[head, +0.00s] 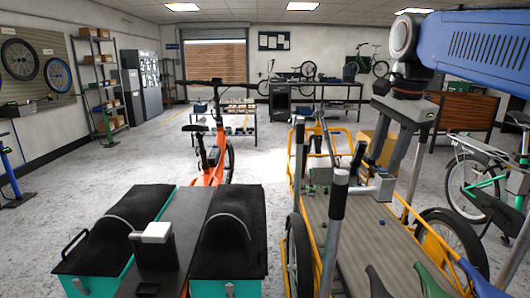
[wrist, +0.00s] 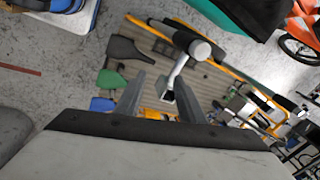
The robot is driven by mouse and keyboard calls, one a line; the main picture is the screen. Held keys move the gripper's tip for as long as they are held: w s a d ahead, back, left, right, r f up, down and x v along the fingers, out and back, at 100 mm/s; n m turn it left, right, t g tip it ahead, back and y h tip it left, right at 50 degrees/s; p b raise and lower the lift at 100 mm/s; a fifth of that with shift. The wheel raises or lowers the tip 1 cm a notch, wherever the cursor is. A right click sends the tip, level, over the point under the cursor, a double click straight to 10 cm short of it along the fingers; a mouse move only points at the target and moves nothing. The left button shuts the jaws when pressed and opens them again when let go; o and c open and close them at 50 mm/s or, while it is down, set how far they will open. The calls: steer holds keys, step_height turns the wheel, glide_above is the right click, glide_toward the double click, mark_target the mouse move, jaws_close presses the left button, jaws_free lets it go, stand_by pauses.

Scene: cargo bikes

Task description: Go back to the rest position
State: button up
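My gripper (head: 384,162) hangs from the blue arm at the right of the head view, fingers pointing down above the orange-framed cargo bike's wooden deck (head: 345,228). In the wrist view its two grey fingers (wrist: 160,82) stand apart, with a clear gap between them. A pale post with a white cap (wrist: 199,50) shows behind this gap, and I see nothing gripped. The same deck shows beyond the fingers in the wrist view (wrist: 150,52).
A bike with teal boxes and black lids (head: 120,228) stands front left. Saddles in grey, green and blue (head: 432,278) are at the bottom right. A green bike (head: 480,185) stands at right. Workbenches (head: 335,92) line the back.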

steer(key=s+f+n+t, duration=0.1)
steer(key=s+f+n, duration=0.6)
steer(key=f, duration=0.6)
steer(key=s+f+n+t, duration=0.1)
steer(key=s+f+n, duration=0.6)
steer(key=s+f, duration=0.4)
step_height(320, 180, down, 3)
steer(key=shift+r, duration=0.1)
steer(key=shift+s+a, duration=0.1)
